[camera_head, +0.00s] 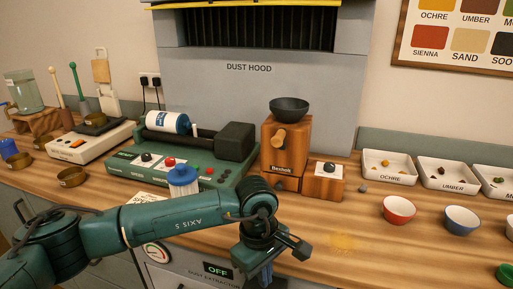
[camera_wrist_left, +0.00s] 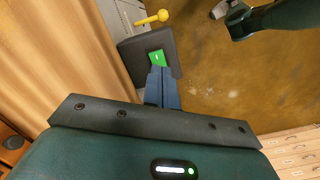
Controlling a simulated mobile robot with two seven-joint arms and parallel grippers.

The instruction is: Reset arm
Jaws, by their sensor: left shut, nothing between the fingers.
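My left arm comes in from the left over the front of the bench in the head view. My left gripper (camera_head: 262,274) points down at the bench's front edge, near the dust extraction panel with its green OFF display (camera_head: 218,270). In the left wrist view its blue fingers (camera_wrist_left: 161,84) are together, with nothing between them. Their tips appear in front of a small green display (camera_wrist_left: 157,58) on a dark panel; I cannot tell whether they touch. A dark green part of my body shows at the top right of that view. My right gripper is not identifiable.
A wooden grinder (camera_head: 283,150) with a black bowl and a green roller machine (camera_head: 190,160) stand behind the arm. A red bowl (camera_head: 399,210), a blue bowl (camera_head: 462,220) and white pigment trays (camera_head: 390,178) stand at right. A yellow-knobbed lever (camera_wrist_left: 152,19) is near the panel.

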